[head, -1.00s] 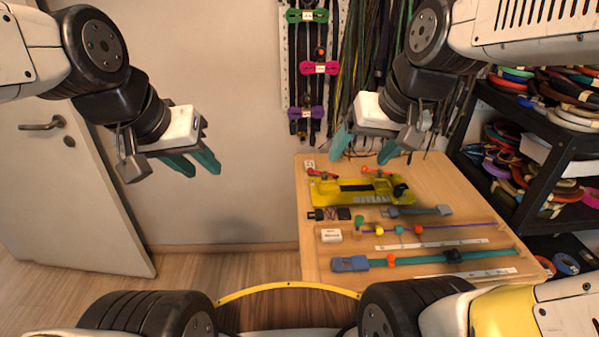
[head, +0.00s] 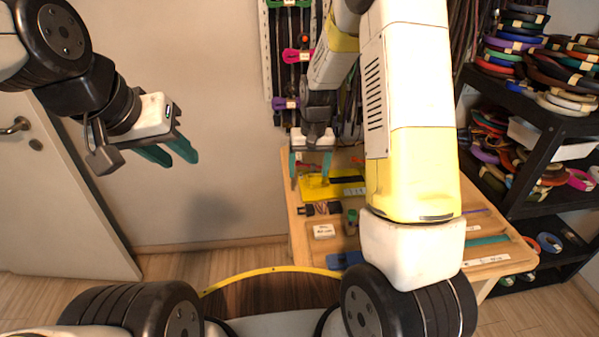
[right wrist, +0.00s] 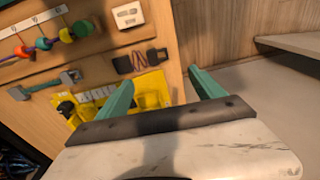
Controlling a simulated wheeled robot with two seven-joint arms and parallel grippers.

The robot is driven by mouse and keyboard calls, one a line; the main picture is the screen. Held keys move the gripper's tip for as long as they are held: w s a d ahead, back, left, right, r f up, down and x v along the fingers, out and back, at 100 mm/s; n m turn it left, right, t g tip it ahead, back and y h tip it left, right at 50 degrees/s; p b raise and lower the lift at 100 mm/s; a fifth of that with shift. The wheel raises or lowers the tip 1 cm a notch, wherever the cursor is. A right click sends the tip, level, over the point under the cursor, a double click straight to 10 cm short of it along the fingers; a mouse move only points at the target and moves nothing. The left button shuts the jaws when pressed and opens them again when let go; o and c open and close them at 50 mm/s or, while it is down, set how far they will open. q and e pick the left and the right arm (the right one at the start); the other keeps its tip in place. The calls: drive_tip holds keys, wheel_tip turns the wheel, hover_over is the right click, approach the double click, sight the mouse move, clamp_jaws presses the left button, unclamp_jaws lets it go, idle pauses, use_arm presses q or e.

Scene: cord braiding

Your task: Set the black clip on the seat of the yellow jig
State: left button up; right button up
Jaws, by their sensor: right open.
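The yellow jig (head: 318,187) lies at the back of the wooden table, its right part hidden behind my right arm. It also shows in the right wrist view (right wrist: 152,88), partly behind a finger. A small dark piece with black ends and brownish strands (head: 321,209) lies in front of the jig, also in the right wrist view (right wrist: 140,61). It may be the black clip; I cannot tell for sure. My right gripper (head: 311,171) is open and empty above the jig's left end. My left gripper (head: 170,156) is open and empty, left of the table.
A white label block (head: 324,231) lies near the table's left edge, with a green piece (head: 351,216) beside it. Cords hang on the wall behind. A black shelf (head: 540,130) with coiled cords stands at the right. Free floor lies left of the table.

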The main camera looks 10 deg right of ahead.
drive_tip(key=g, duration=0.1)
approach(306, 208)
drive_tip(key=shift+s+a+h, duration=0.1)
drive_tip(key=shift+a+h, duration=0.15)
drive_tip(key=shift+h, duration=0.05)
drive_tip(key=shift+f, duration=4.25)
drive_tip(key=c, duration=1.4)
drive_tip(key=shift+r, duration=2.5)
drive_tip(key=shift+w, duration=6.85)
drive_tip(key=shift+d, duration=0.1)
drive_tip(key=shift+d, duration=3.15)
